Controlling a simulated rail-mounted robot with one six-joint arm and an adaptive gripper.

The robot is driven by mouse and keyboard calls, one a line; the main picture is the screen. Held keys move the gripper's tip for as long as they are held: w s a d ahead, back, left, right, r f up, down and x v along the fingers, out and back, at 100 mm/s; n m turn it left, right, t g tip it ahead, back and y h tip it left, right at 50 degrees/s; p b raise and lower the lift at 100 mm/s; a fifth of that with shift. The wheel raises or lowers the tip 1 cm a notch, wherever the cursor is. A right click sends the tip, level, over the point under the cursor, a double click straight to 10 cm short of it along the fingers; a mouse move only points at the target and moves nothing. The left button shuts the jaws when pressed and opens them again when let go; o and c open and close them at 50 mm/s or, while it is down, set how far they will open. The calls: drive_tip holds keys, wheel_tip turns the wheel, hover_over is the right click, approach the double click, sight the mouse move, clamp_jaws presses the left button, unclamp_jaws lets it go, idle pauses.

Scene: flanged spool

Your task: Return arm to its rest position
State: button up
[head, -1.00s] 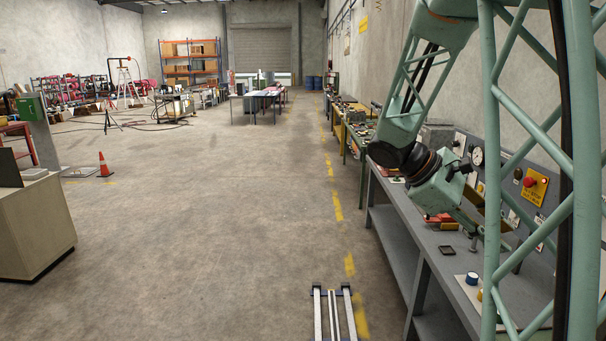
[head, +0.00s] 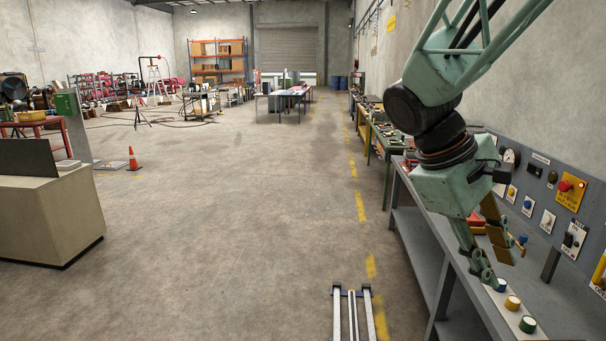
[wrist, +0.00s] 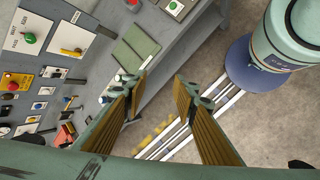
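My gripper (head: 498,264) hangs at the right of the head view, pointing down over the front part of the grey workbench (head: 425,240). In the wrist view, my gripper (wrist: 157,84) has its two ribbed, tan-padded fingers spread well apart. Nothing is held between them; the bench edge and floor show through the gap. My arm comes down from the upper right of the head view, bent at its dark joints. No flanged spool can be made out in these frames.
A control panel (head: 540,200) with a red emergency stop (head: 564,186) stands along the bench's back. A strip of coloured buttons (head: 512,303) lies below my gripper. Floor rails (head: 352,315) run left of the bench. The floor is open towards an orange cone (head: 133,160) and a cabinet (head: 45,215).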

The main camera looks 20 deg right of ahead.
drive_tip(key=s+a+m+t+y+b, duration=0.1)
drive_tip(key=s+a+t+y, duration=0.2)
drive_tip(key=a, duration=1)
drive_tip(key=s+a+m+t+y+b, duration=0.1)
drive_tip(key=s+a+t+y, duration=0.2)
drive_tip(key=a, duration=0.9)
drive_tip(key=s, duration=0.3)
drive_tip(key=shift+s+a+f, duration=0.2)
drive_tip(key=shift+s+a, duration=0.05)
drive_tip(key=shift+a, duration=0.15)
drive_tip(key=shift+s, duration=0.15)
